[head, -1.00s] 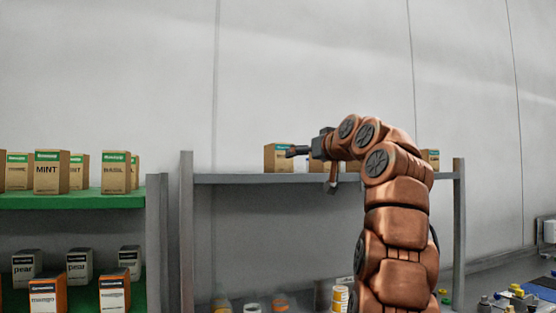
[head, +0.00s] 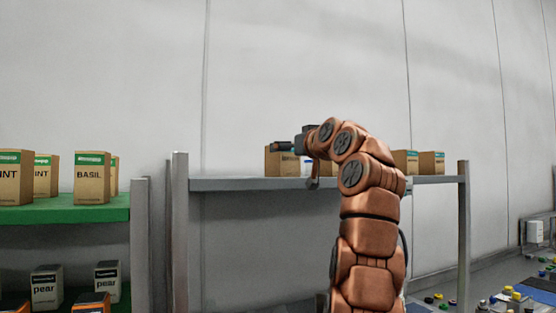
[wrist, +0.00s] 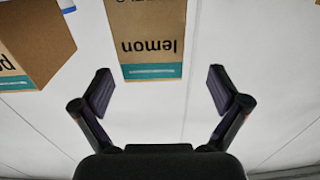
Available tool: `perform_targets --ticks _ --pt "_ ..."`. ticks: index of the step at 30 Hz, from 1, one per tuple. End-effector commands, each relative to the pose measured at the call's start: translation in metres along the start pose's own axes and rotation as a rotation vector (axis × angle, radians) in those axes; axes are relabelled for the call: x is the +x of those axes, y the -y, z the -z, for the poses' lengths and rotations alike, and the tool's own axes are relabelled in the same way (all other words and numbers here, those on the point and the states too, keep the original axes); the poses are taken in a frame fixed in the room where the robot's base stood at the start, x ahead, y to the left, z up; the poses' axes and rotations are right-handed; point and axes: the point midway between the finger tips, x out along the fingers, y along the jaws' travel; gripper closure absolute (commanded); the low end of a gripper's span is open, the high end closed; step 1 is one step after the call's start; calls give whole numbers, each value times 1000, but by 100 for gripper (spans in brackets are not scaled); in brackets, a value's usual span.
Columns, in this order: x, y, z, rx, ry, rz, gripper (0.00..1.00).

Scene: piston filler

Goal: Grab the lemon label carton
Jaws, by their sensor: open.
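The lemon label carton (wrist: 150,40) is brown with a teal band, and its word "lemon" reads upside down in the wrist view. It stands ahead of my gripper (wrist: 162,88), centred between the two spread fingers. The fingers are open, empty and apart from the carton. In the head view my gripper (head: 284,147) reaches over the grey shelf at its left part. A brown carton (head: 280,164) shows just below it there, but I cannot read its label.
A second brown carton (wrist: 35,40) stands close to the left in the wrist view. Two more cartons (head: 405,162) (head: 431,163) stand farther right on the grey shelf (head: 245,184). A green shelf (head: 70,212) at left holds a basil carton (head: 92,180) and others.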

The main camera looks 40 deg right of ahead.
Motion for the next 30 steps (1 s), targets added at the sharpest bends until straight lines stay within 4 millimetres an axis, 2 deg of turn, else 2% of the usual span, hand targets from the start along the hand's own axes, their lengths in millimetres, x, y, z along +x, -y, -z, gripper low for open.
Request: perform_targets --ticks 8,18,26,30 --pt "16 -4 -2 0 0 -3 2" --pt "54 -6 -5 0 3 2 2" --pt "57 -6 -7 0 -1 2 2" --pt "57 -6 -7 0 -1 2 17"
